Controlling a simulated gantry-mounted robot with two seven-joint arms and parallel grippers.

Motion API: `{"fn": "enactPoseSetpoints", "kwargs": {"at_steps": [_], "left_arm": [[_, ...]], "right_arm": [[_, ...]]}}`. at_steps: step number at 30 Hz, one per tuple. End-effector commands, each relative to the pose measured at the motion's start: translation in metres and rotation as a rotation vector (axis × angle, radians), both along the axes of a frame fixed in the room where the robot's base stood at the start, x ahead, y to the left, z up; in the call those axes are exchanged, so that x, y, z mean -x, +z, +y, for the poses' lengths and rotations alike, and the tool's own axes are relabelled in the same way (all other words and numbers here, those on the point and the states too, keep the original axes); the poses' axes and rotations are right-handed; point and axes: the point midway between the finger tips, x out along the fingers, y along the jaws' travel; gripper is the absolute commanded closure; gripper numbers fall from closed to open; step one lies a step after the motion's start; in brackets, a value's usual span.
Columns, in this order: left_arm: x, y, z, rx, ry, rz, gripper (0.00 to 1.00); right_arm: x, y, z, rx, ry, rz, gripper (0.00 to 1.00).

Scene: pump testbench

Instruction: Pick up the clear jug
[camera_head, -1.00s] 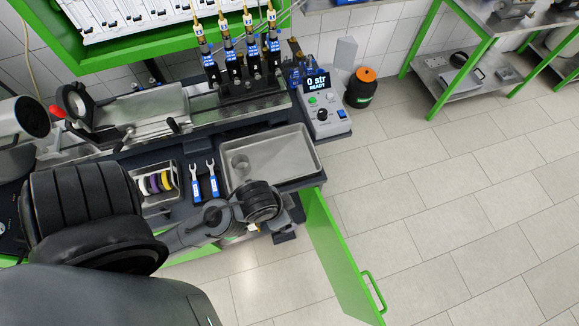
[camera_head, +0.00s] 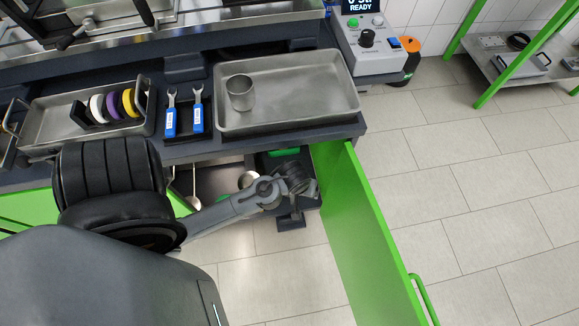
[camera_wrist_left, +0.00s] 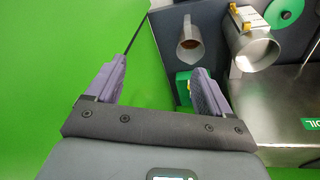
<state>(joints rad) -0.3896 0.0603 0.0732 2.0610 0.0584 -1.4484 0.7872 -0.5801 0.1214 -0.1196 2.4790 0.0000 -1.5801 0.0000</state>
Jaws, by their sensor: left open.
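A grey, jug-like vessel with a pointed lip (camera_wrist_left: 190,46) shows in the left wrist view, beyond my fingers and a little right of them; I cannot tell if it is clear. A grey, see-through-looking cup (camera_head: 240,93) stands upright in the metal tray (camera_head: 300,116) in the head view. My left gripper (camera_wrist_left: 160,68) is open, with nothing between its fingers. In the head view its dark end (camera_head: 290,221) is low beside the open cabinet, below the worktop. My right gripper is in neither view.
The open green door (camera_head: 375,235) stands right of my left gripper; green fills the left of the wrist view. A metal cylinder (camera_wrist_left: 250,46) is right of the jug-like vessel. Two blue-handled wrenches (camera_head: 183,117) lie left of the tray.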

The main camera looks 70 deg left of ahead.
Motion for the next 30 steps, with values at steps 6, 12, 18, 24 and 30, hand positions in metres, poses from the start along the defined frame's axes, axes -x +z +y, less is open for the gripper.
{"fn": "enactPoseSetpoints", "kwargs": {"at_steps": [6,12,18,24,30], "left_arm": [[-0.019,-0.107,0.059,0.128,0.806,-0.003,0.19],[-0.017,-0.164,0.083,0.216,1.418,-0.004,0.19],[-0.012,-0.196,0.087,0.255,1.783,0.005,0.19],[-0.010,-0.215,0.087,0.265,1.905,0.007,0.19],[-0.010,-0.242,0.089,0.264,1.912,0.006,0.19]], "right_arm": [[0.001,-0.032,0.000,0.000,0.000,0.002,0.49],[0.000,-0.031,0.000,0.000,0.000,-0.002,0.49],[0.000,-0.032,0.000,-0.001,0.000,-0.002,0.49],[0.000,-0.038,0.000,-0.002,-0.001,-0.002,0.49],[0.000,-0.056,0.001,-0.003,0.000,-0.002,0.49]]}}
